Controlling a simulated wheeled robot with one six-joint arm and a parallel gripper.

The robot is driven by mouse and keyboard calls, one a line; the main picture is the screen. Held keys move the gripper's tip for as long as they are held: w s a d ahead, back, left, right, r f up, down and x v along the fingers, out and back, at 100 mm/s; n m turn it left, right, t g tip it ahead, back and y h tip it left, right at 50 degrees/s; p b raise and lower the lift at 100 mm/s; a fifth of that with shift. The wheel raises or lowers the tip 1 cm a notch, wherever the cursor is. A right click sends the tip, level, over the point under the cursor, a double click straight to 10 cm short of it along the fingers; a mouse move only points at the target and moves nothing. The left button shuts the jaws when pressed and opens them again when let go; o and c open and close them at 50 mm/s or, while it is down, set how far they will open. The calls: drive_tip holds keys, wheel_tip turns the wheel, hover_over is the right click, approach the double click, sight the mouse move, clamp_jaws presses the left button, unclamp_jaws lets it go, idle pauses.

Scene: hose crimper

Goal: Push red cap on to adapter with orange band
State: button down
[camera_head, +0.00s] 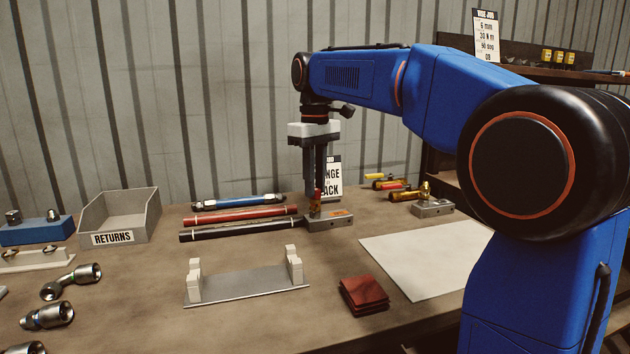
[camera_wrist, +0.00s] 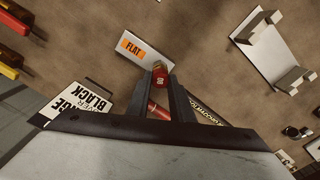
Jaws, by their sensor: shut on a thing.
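My gripper (camera_head: 314,190) points straight down over a small grey block (camera_head: 335,221) with an orange label. It is shut on a small red cap (camera_head: 317,194), which also shows between the fingertips in the wrist view (camera_wrist: 160,77). An adapter (camera_head: 315,209) with an orange-toned part stands on the block directly below the cap. I cannot tell whether cap and adapter touch. In the wrist view the block (camera_wrist: 147,57) bears an orange label reading FLAT, and the cap hides the adapter.
Red, black and blue hoses (camera_head: 240,214) lie left of the block. A second grey block (camera_head: 433,208) with a brass fitting stands to the right. A sign (camera_head: 333,176) stands behind. A cradle (camera_head: 246,284), red cloths (camera_head: 364,294) and a white sheet (camera_head: 428,258) lie in front.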

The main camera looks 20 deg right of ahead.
drive_tip(key=c, duration=1.5)
unclamp_jaws()
drive_tip(key=shift+r, duration=5.95)
